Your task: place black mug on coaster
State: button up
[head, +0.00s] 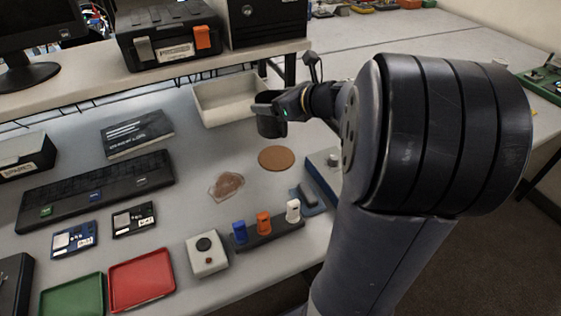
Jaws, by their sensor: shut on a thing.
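The coaster (276,158) is a flat brown disc lying on the light table, with nothing on it. My gripper (274,104) is above and behind the coaster in the head view, in front of the white bin. It is shut on the black mug (271,127), a small dark cup that hangs below and beside the fingers. The mug looks upright and apart from the coaster. The fingers are dark against the dark mug, so the exact grip on it is hard to see.
A white bin (203,105) stands behind the mug. A clear packet (227,186) lies left of the coaster. A rack with blue, orange and white pieces (268,233) stands in front. A grey-blue device (323,168) is to the right. A black book (137,133) lies left.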

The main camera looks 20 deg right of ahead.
aim_at(279, 131)
jog(key=shift+d+f, duration=0.15)
jog(key=shift+d, duration=0.3)
notch_tip(279, 131, down, 9)
jog(key=shift+w+d+f+b, duration=0.1)
jog(key=shift+f+b, duration=0.1)
jog(key=shift+b, duration=0.9)
jog(key=shift+f, duration=0.2)
jog(key=o, duration=1.5)
jog(key=shift+o, duration=0.2)
jog(key=shift+r, duration=0.15)
jog(key=shift+r, duration=0.15)
jog(key=v, duration=1.2)
jog(key=shift+f+p, duration=0.2)
jog(key=shift+p, duration=0.15)
